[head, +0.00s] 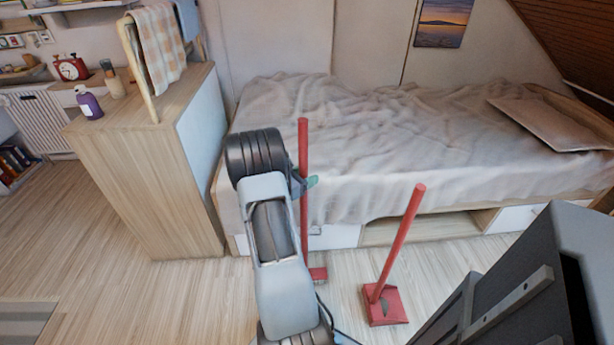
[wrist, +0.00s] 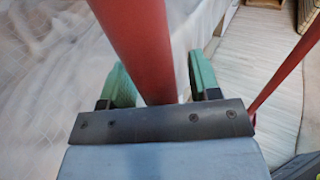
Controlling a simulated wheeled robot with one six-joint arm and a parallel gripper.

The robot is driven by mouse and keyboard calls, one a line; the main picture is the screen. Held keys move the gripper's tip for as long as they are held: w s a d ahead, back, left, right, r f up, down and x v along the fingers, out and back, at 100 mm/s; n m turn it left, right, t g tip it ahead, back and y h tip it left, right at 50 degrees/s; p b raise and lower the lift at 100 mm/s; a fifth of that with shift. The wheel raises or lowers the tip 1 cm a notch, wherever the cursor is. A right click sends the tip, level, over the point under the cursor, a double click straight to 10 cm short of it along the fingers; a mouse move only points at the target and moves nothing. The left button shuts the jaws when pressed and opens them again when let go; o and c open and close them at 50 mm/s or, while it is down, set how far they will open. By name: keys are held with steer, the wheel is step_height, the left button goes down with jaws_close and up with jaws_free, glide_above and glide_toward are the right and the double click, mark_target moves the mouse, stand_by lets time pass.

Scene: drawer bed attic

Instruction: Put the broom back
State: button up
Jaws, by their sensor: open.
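Two red long-handled tools stand upright on the floor in front of the bed. The left one, which looks like the broom (head: 303,150), has a straight handle and a small red foot partly hidden by my arm. My gripper (head: 309,182) is at its handle, well above the foot. In the wrist view, the green fingers of my gripper (wrist: 158,82) are open on either side of the red handle (wrist: 137,40), with a gap visible at the right finger. The right tool, perhaps a dustpan (head: 384,306), leans slightly; its handle (wrist: 285,78) also shows in the wrist view.
The bed (head: 340,215) with a rumpled cover and open compartment stands behind the tools. A wooden cabinet (head: 140,175) stands left of my arm, with a purple bottle (head: 89,103) and towel rack (head: 158,45) on top.

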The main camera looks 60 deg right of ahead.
steer(key=p+v, duration=0.1)
steer(key=v, duration=1.1)
steer(key=s+a+r+m+t+y, duration=0.1)
steer(key=a+r+m+t+y, duration=0.2)
steer(key=a, duration=0.8)
steer(key=s+a+r+m+t+y, duration=0.1)
steer(key=a+r+m+t+y, duration=0.2)
steer(key=a+m+y, duration=0.3)
steer(key=s+a+r+m+t+y, duration=0.2)
steer(key=a+y, duration=0.5)
steer(key=a, duration=0.8)
steer(key=r+m+t, duration=0.1)
steer(key=m, duration=0.1)
steer(key=shift+a+r+m+t, duration=0.3)
steer(key=shift+a+r, duration=0.1)
